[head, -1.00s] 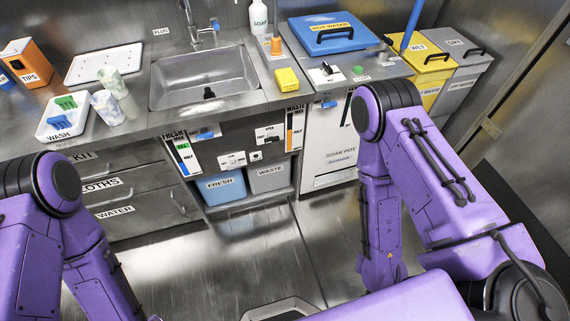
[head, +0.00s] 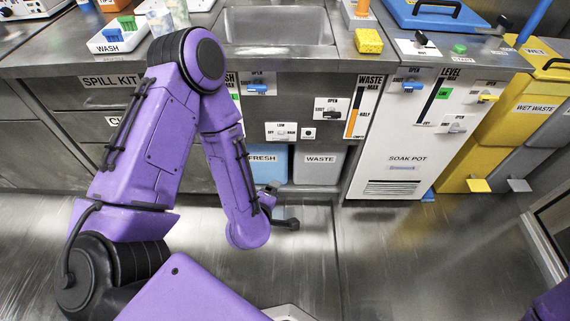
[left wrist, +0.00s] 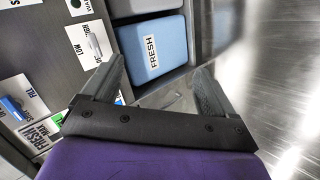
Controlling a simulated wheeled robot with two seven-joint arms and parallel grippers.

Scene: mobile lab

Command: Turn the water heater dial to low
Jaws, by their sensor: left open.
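The small white panel marked LOW (head: 281,131) is on the dark cabinet front under the sink, above the bins. It also shows in the left wrist view, with a pale grey handle (left wrist: 95,45) on it. The handle's setting is too small to tell. My left gripper (head: 282,207) is low in front of the bins, below the panel and apart from it. In the left wrist view the jaws (left wrist: 160,72) are open and empty, with the blue FRESH bin (left wrist: 152,48) beyond them. My right gripper is out of view.
A grey WASTE bin (head: 319,166) stands beside the FRESH bin. The white soak pot front (head: 405,150) and yellow wet waste bin (head: 500,130) are to the right. Other switch panels surround the LOW panel. The metal floor (head: 390,250) in front is clear.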

